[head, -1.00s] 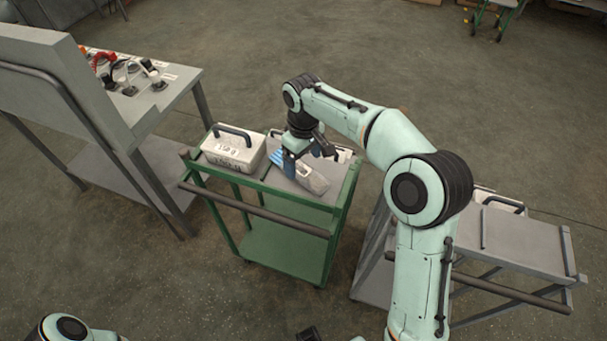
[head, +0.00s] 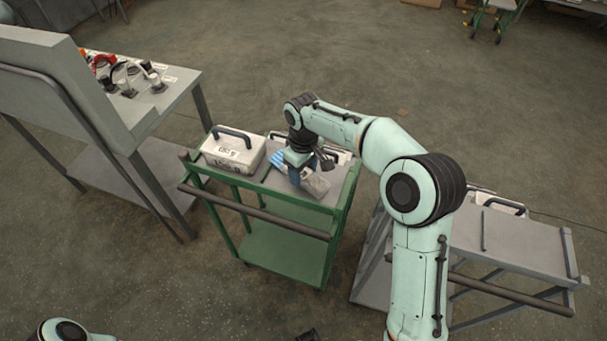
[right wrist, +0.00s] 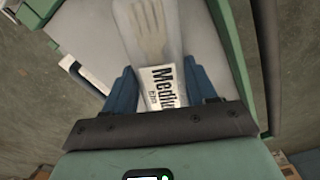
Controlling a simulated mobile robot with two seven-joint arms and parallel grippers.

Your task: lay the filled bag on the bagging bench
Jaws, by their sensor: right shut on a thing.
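In the right wrist view the bag (right wrist: 152,35) shows pale spoon or fork shapes inside and a white label reading "Medi…". My right gripper (head: 297,177) reaches down over the cart and is shut on the bag, its blue fingers on either side of the label end. I cannot tell whether the bag is lifted clear. No bench is marked as the bagging bench.
A white lidded box (head: 232,150) with a dark handle stands on the left of the green cart (head: 270,200); another is partly hidden behind my gripper. A grey bench (head: 160,103) with tools stands left. A low grey table (head: 520,240) stands right, with open floor beyond.

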